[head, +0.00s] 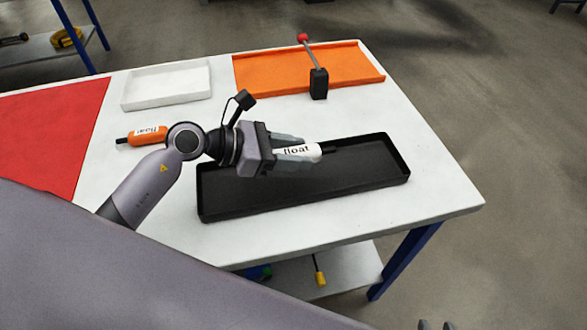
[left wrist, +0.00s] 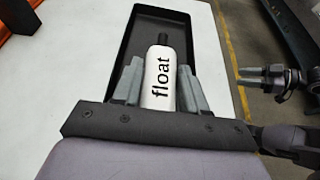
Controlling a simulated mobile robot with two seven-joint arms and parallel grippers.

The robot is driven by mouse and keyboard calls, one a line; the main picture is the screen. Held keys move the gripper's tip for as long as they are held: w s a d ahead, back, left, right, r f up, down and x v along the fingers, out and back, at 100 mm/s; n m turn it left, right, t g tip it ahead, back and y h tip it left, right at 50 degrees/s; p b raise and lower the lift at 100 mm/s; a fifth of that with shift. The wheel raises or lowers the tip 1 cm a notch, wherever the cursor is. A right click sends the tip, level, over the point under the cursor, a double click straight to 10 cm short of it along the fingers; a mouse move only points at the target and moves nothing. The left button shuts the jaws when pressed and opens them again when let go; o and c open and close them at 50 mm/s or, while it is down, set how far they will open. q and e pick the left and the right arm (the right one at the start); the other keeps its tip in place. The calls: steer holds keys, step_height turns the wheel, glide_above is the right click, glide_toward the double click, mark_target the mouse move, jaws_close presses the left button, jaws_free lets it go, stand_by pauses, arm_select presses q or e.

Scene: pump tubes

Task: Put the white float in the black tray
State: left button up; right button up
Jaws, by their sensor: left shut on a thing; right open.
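The white float (head: 299,152), with black lettering and a dark tip, is held in my left gripper (head: 293,149). It lies between the two grey fingers in the left wrist view (left wrist: 159,82). The gripper is shut on it over the black tray (head: 300,201); its exact height above the tray floor is hard to tell. The tray is long and shallow, and no other thing shows in its visible part. It is also in the left wrist view (left wrist: 135,40). My right gripper (left wrist: 270,78) is open, off to the right of the table; only its tips show in the head view.
An orange float (head: 148,135) lies left of my left arm. A white tray (head: 166,86) and an orange tray (head: 270,75) stand at the back, with a red-knobbed lever (head: 318,82) by the orange one. A red mat (head: 45,135) covers the left. The table's right front is clear.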

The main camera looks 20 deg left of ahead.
mark_target(293, 179)
arm_select(q)
steer(key=shift+f+b, duration=0.3)
steer(key=shift+f, duration=2.15)
steer(key=shift+f, duration=0.1)
steer(key=o, duration=1.1)
steer(key=shift+c, duration=0.2)
steer(key=shift+s+a, duration=0.1)
steer(key=b+v, duration=0.1)
steer(key=v, duration=0.9)
steer(key=shift+s+a, duration=0.15)
steer(key=shift+s+a+r, duration=0.35)
steer(key=shift+a+r, duration=0.1)
steer(key=shift+a, duration=0.05)
